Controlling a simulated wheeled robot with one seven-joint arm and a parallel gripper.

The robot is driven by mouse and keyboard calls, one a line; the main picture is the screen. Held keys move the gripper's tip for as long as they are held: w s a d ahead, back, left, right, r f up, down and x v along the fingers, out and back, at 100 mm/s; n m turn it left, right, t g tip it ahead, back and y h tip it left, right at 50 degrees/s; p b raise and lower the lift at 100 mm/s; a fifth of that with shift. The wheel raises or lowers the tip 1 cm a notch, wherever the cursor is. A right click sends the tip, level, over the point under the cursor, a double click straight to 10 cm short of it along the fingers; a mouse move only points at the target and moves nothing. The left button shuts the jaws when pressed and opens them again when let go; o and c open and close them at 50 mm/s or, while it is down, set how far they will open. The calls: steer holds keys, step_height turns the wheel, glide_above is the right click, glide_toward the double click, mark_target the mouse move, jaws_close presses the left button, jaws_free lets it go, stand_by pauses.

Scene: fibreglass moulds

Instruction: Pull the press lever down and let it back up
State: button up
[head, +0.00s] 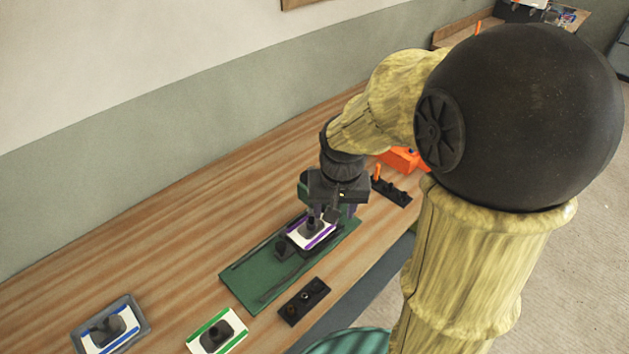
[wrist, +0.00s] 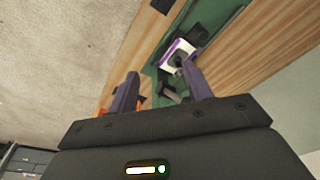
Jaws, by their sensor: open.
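My gripper (head: 335,212) is open above the far end of a green base (head: 242,281) on the bench. Its two purple fingers show in the wrist view (wrist: 161,70), apart. A white plate with purple edges (head: 323,237) and a dark knobbed piece (head: 311,228) on it sits on the green base, close to the fingers. The plate also shows in the wrist view (wrist: 170,53). A dark green part (wrist: 150,84) shows between the fingers. I cannot clearly make out the press lever; my gripper and wrist cover part of that end.
A black block (head: 292,312) lies in front of the green base. A green-edged white plate (head: 234,320) and a blue-grey tray (head: 76,343) stand at the near left. A black strip (head: 393,192) and an orange object (head: 402,158) are beyond my gripper.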

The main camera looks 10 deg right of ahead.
steer(key=w+a+r+m+g+p, duration=0.1)
steer(key=w+a+r+m, duration=0.1)
steer(key=w+r+m, duration=0.35)
steer(key=w+a+r+m+g, duration=0.2)
steer(key=w+r, duration=0.4)
steer(key=r, duration=0.5)
steer(key=shift+h, duration=0.4)
steer(key=f+p, duration=0.1)
steer(key=f, duration=0.5)
steer(key=s+d+f+p, duration=0.1)
steer(key=f, duration=0.4)
steer(key=f+p, duration=0.1)
steer(key=f, duration=0.5)
steer(key=shift+s+d+f, duration=0.25)
steer(key=shift+s+f, duration=0.05)
jaws_close()
